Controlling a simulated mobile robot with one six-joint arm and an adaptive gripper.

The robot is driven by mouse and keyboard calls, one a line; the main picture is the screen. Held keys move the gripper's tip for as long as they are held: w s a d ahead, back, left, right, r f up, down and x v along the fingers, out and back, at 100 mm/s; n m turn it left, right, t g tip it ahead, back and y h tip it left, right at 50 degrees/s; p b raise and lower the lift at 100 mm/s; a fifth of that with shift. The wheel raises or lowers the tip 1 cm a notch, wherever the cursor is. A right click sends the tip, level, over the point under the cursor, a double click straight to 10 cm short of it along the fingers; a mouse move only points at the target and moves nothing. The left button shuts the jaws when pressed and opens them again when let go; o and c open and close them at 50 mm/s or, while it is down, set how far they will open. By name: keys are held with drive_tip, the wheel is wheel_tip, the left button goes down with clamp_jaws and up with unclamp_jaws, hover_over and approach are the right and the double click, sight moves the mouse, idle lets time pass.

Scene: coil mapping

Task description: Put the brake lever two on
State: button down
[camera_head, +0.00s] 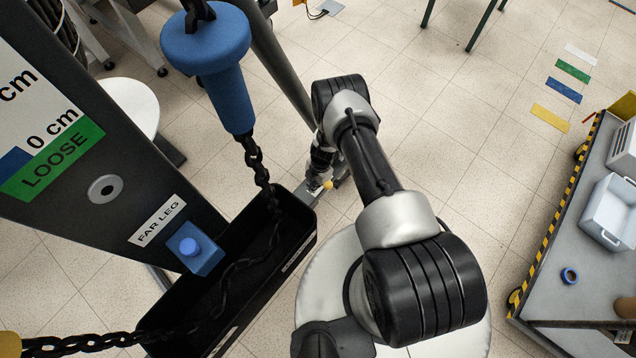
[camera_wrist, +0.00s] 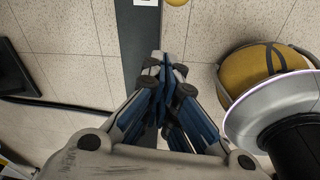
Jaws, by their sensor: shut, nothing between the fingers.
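A small yellow knob (camera_head: 327,184) shows beside my gripper (camera_head: 319,172) in the head view, low by a grey bar. It may belong to brake lever two, but I cannot read a label on it. In the wrist view a yellow round end (camera_wrist: 177,2) is cut off by the top edge, beyond the fingertips. My gripper (camera_wrist: 165,65) is shut and empty, its blue and black fingers together over a dark grey bar (camera_wrist: 140,38). The fingers look apart from the yellow end. My arm hides part of the area in the head view.
A black bin (camera_head: 300,212) with a dark chain (camera_head: 262,178) stands left of my gripper. A post marked FAR LEG (camera_head: 157,222) is further left. A cart (camera_head: 560,270) stands at the right. In the wrist view a yellow round body (camera_wrist: 250,68) lies close right. Tiled floor is clear between.

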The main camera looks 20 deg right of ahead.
drive_tip(key=shift+s, duration=0.1)
wheel_tip(320, 180, down, 11)
drive_tip(key=a+b, duration=0.2)
drive_tip(key=b, duration=0.5)
drive_tip(key=shift+w+d+r, duration=0.25)
drive_tip(key=shift+d+r, duration=0.1)
drive_tip(key=shift+d, duration=0.35)
drive_tip(key=shift+w+d+r, duration=0.25)
drive_tip(key=shift+d+r, duration=0.05)
drive_tip(key=shift+d, duration=0.35)
drive_tip(key=shift+w+d+r, duration=0.25)
drive_tip(key=shift+d+r, duration=0.1)
drive_tip(key=shift+d, duration=0.35)
drive_tip(key=shift+r, duration=0.2)
